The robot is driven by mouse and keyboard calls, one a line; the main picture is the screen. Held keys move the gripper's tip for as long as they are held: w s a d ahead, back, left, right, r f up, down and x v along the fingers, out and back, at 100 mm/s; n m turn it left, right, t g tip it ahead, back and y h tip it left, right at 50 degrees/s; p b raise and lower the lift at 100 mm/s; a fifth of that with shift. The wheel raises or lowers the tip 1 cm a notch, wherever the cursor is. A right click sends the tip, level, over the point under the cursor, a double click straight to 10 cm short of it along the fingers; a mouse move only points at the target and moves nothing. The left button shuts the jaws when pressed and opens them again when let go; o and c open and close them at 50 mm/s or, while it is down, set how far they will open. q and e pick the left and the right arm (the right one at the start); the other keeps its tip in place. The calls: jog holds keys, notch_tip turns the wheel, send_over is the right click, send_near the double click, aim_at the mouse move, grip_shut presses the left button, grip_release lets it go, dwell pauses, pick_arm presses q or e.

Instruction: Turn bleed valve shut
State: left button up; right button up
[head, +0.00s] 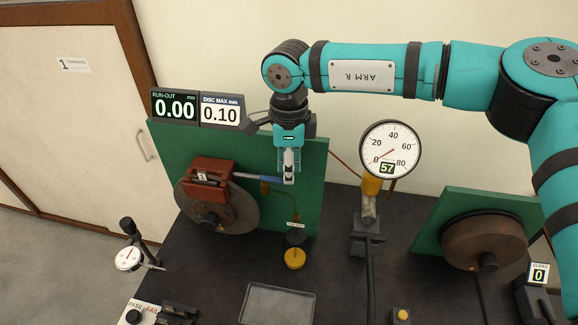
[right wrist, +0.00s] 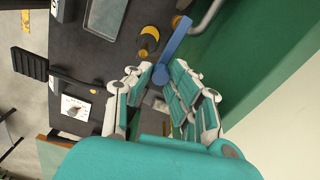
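My right gripper (head: 290,176) points down in front of the green panel, to the right of the red caliper (head: 212,172). A blue lever (head: 254,178) runs from the caliper's right side to my right fingertips. In the right wrist view the blue lever (right wrist: 174,48) has its rounded end between the fingertips (right wrist: 162,70). The fingers are partly closed around that end; whether they press on it I cannot tell. The bleed valve itself cannot be made out separately from the lever and caliper. My left gripper is not in view.
A brake disc (head: 240,212) sits below the caliper. A yellow-topped black bottle (head: 295,258) stands below my right gripper. A round gauge (head: 390,150) reading 57 stands to the right. A grey tray (head: 277,289) lies at the front. A dial indicator (head: 129,258) is at the left.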

grip_shut()
jog(key=shift+s+f+m+b, duration=0.15)
jog(key=shift+m+b, duration=0.25)
jog(key=shift+b, duration=0.25)
jog(key=s+a+m+b, duration=0.3)
jog(key=a+m+b, duration=0.3)
jog(key=m+b, duration=0.8)
jog(key=shift+s+m, duration=0.4)
jog(key=shift+m, duration=1.1)
jog(key=shift+a+r, duration=0.15)
jog(key=shift+r, duration=0.05)
jog(key=o, duration=0.8)
grip_release()
